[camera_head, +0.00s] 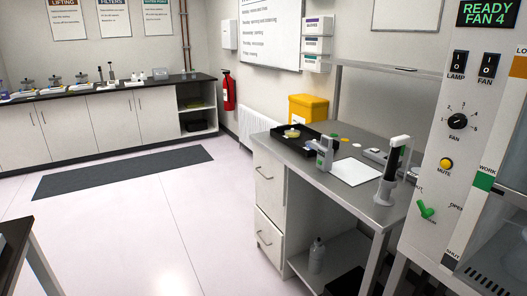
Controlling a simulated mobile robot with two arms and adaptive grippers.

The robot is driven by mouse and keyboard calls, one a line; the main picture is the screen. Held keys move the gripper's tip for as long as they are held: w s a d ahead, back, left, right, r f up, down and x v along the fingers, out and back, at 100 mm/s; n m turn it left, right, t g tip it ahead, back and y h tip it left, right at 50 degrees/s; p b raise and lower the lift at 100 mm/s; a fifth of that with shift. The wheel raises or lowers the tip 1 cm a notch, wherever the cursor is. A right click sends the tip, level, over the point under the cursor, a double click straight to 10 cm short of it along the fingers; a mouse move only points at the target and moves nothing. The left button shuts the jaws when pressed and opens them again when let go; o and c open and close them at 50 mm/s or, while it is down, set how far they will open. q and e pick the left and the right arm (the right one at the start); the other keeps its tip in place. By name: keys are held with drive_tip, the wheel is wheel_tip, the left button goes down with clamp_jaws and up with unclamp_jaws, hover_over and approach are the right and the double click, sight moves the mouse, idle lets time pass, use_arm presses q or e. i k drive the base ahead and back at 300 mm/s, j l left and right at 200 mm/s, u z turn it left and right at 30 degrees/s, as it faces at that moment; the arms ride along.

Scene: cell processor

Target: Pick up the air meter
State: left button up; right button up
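Neither of my grippers is in view.
A black-and-white upright tool (392,172) stands on the bench's right part, near the cabinet with the READY FAN 4 display (487,12). A yellow bin (308,108) is behind the bench. A dark table corner (14,238) is at lower left. The floor between is clear.

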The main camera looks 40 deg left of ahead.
sight(325, 150)
drive_tip(key=u, duration=0.9)
